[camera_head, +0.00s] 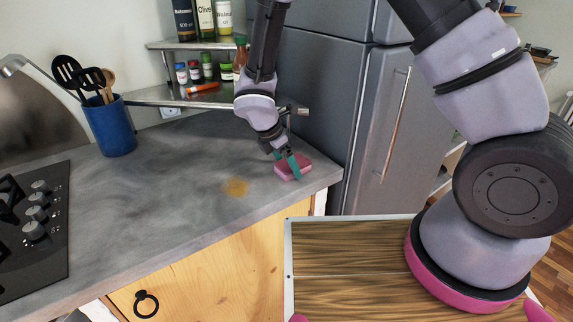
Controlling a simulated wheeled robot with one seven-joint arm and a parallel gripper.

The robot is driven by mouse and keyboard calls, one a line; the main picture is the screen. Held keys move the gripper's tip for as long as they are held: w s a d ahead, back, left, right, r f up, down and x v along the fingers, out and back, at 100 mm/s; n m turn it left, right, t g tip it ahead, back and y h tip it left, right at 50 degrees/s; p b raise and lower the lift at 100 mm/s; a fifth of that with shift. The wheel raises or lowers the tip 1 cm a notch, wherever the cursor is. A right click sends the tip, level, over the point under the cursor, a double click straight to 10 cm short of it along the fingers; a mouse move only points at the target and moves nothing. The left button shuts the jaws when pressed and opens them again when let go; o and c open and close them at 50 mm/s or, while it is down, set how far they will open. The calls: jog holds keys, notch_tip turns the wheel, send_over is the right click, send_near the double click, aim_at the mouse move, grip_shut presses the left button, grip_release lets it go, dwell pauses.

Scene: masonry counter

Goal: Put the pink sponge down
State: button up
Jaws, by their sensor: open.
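The pink sponge (286,173) rests on the grey counter (170,185) near its right end, by the front corner. My gripper (288,162) is over the sponge with its teal fingers pointing down. The fingers are open, with one in front of the sponge's near face and the other partly hidden behind my wrist. Whether the fingers touch the sponge is hard to tell. The sponge appears to lie flat on the counter.
A yellow-brown stain (235,187) lies on the counter left of the sponge. A blue utensil crock (110,128) and a black cooktop (35,235) stand further left. Shelves with bottles and jars (205,70) are behind. A grey fridge (345,110) stands close on the right.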

jog(key=v, duration=1.1)
jog(key=shift+a+r, duration=0.2)
jog(key=shift+r, duration=0.15)
jog(key=shift+s, duration=0.2)
